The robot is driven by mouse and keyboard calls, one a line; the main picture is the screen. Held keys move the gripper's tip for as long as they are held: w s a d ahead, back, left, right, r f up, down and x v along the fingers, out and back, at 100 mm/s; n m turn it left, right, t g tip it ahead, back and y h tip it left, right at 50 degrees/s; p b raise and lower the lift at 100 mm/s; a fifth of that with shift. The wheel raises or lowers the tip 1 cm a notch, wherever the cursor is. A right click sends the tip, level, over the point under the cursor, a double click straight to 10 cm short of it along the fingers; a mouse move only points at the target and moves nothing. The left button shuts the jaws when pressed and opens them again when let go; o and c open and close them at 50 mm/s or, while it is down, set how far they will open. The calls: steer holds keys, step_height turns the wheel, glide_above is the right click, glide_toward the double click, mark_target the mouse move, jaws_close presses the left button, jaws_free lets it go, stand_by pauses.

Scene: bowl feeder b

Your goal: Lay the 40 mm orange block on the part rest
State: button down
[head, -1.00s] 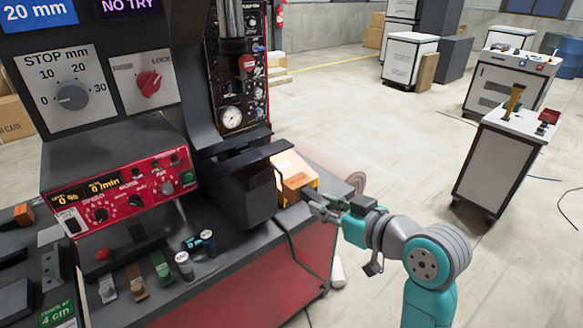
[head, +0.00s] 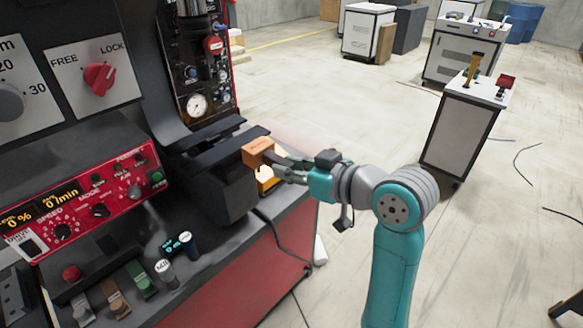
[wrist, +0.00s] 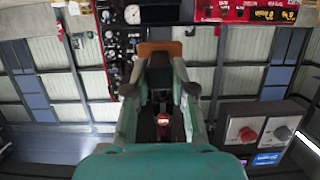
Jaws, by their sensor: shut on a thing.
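An orange block (head: 257,151) is at the tips of my gripper (head: 279,166), raised in front of the machine's dark front edge. In the wrist view the block (wrist: 160,47) shows as an orange-brown bar across the far end of the fingers. My gripper (wrist: 160,75) is shut on it. A bright yellow-orange lit thing (head: 266,184) lies just below and behind the fingers, partly hidden by them. I cannot make out the part rest for certain in either view.
The machine's red control panel (head: 100,203) is at left, with several small switches along the counter. A dark housing (head: 222,185) stands close left of the block. A black cable (head: 285,240) hangs over the counter's edge.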

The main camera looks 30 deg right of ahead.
steer(key=w+a, duration=0.2)
steer(key=w, duration=0.5)
steer(key=w+a, duration=0.3)
steer(key=w, duration=0.5)
steer(key=shift+w, duration=0.25)
stand_by(0.5)
steer(key=shift+f, duration=0.9)
stand_by(0.7)
steer(key=c, duration=0.9)
jaws_free()
steer(key=shift+f, duration=0.1)
